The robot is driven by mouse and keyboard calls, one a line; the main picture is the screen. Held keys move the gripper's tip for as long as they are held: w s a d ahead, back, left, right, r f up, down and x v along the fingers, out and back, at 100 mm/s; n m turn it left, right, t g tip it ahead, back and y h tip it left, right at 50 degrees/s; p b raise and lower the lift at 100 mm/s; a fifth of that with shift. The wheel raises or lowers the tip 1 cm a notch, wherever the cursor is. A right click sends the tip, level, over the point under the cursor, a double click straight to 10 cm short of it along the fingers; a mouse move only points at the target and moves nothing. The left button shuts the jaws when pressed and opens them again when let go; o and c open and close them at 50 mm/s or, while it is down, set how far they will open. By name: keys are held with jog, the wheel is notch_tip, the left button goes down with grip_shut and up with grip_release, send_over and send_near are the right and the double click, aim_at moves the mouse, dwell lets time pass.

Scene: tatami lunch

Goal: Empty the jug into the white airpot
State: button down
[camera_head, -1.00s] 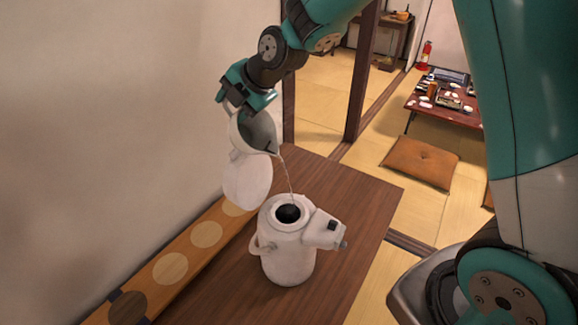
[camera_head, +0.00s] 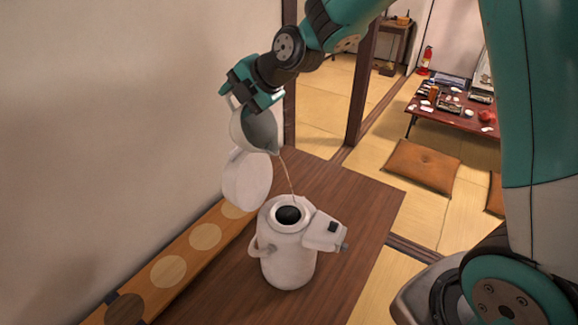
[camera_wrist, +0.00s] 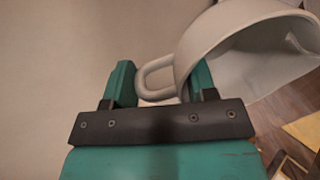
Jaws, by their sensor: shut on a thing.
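The white jug (camera_head: 256,130) is tilted in the air above the airpot, its spout toward the lower right. A thin stream runs from its spout down to the airpot's mouth. My gripper (camera_head: 236,88) is shut on the jug's handle. In the wrist view my gripper (camera_wrist: 160,88) has the looped handle between its fingers, and the jug (camera_wrist: 235,35) fills the upper right. The white airpot (camera_head: 288,262) stands upright on the brown table with its dark round opening uncovered. Its lid (camera_head: 247,180) stands raised behind the opening. The liquid level inside is hidden.
The wooden table (camera_head: 345,195) is clear to the right of the airpot. A long board with round inlays (camera_head: 168,271) lies along the wall at left. A floor cushion (camera_head: 422,166) and a low table set with dishes (camera_head: 455,122) stand farther off.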

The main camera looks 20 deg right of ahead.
jog(key=shift+s+d+r+t+y+b, duration=0.3)
jog(key=shift+s+r+y+b, duration=0.1)
jog(key=shift+b, duration=0.2)
jog(key=shift+s+d+r, duration=0.1)
jog(key=shift+d, duration=0.05)
